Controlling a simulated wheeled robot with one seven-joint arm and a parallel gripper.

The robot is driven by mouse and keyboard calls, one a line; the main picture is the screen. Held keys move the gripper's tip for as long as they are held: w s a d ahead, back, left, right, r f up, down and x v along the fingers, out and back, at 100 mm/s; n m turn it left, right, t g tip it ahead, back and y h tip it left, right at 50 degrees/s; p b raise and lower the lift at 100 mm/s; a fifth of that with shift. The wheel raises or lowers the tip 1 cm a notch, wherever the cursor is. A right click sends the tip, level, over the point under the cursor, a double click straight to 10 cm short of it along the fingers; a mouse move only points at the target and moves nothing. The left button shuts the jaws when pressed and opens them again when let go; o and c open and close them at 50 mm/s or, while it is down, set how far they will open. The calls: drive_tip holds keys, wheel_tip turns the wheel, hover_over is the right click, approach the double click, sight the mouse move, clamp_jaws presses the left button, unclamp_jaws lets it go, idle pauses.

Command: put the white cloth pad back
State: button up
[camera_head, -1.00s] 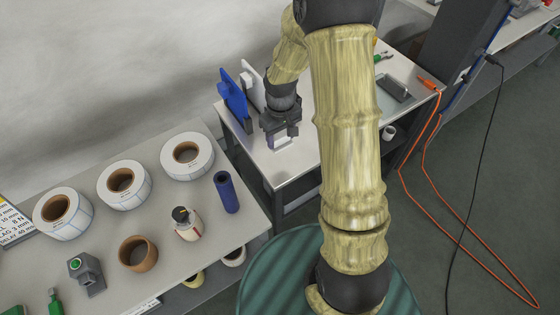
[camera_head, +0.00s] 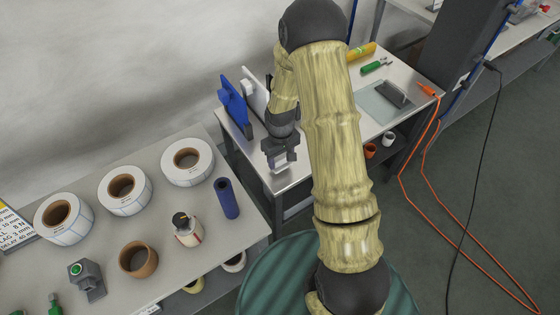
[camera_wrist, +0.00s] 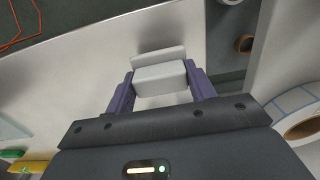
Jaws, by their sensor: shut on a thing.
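The white cloth pad (camera_wrist: 160,78) shows in the wrist view as a pale block between my two dark purple fingers. My gripper (camera_wrist: 160,88) is shut on it. A second pale slab (camera_wrist: 158,56) lies just beyond the block; I cannot tell whether it is part of the pad. In the head view my gripper (camera_head: 282,158) points down over the front left part of the far table (camera_head: 297,180). The pad is mostly hidden there, and I cannot tell whether it touches the tabletop.
A blue upright board (camera_head: 232,100) and a white one (camera_head: 255,92) stand behind my gripper. A dark object on a grey mat (camera_head: 378,105), a green-handled tool (camera_head: 375,67) and a yellow cylinder (camera_head: 361,51) lie to the right. Label rolls (camera_head: 125,190) stand on the near bench.

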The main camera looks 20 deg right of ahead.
sight(281, 157)
wheel_tip(281, 157, down, 2)
drive_tip(key=shift+w+a+f, duration=0.1)
drive_tip(key=shift+f, duration=0.1)
drive_tip(key=shift+f, duration=0.15)
drive_tip(key=o, duration=1)
drive_tip(key=shift+c, duration=0.2)
wheel_tip(281, 157, up, 12)
drive_tip(key=shift+r+b, duration=0.2)
drive_tip(key=shift+b, duration=0.25)
drive_tip(key=shift+r, duration=0.1)
